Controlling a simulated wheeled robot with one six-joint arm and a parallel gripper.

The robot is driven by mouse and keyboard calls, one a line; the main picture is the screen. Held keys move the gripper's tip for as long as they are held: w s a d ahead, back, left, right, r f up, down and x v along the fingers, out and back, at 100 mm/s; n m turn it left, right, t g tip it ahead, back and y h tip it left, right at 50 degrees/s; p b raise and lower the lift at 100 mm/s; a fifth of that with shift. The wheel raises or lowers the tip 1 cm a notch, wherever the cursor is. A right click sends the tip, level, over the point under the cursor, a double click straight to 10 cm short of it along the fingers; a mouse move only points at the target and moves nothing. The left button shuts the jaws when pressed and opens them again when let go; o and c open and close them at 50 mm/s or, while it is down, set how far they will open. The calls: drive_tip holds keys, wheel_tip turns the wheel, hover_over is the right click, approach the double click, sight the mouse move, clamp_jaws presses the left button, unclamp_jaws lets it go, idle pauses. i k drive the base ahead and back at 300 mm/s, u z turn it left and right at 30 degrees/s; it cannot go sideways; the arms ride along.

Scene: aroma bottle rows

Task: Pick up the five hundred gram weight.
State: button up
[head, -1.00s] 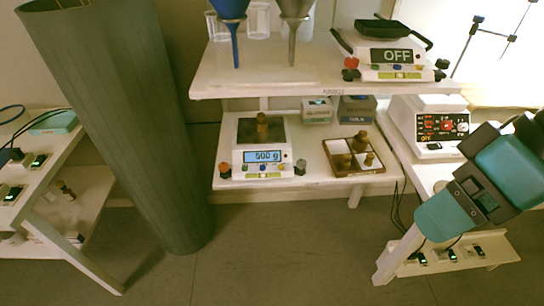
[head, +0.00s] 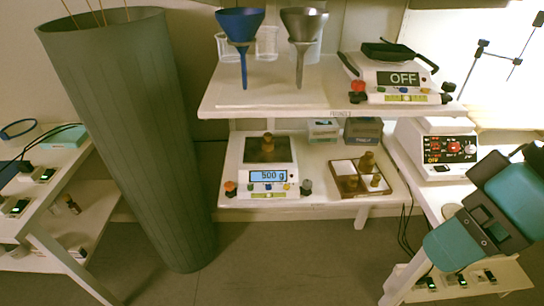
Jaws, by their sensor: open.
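A brass weight (head: 267,143) stands upright on the dark pan of a white balance (head: 262,172) on the lower shelf. The balance display reads 500 g. Right of it, a brown wooden tray (head: 362,192) holds a few smaller brass weights (head: 366,162) and pale empty-looking compartments. My teal arm shows at the right edge, well to the right of the balance and apart from it. The jaws of my gripper do not show.
The upper shelf (head: 300,98) overhangs the back of the balance and carries a blue funnel (head: 241,22), a grey funnel (head: 304,25) and a device reading OFF (head: 400,80). A tall grey-green cylinder (head: 130,130) stands left. The floor in front is clear.

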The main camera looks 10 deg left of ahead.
sight(267, 142)
drive_tip(key=u, duration=0.35)
drive_tip(key=k, duration=0.45)
drive_tip(key=u, duration=1.2)
drive_tip(key=i, duration=0.85)
drive_tip(key=z, duration=0.05)
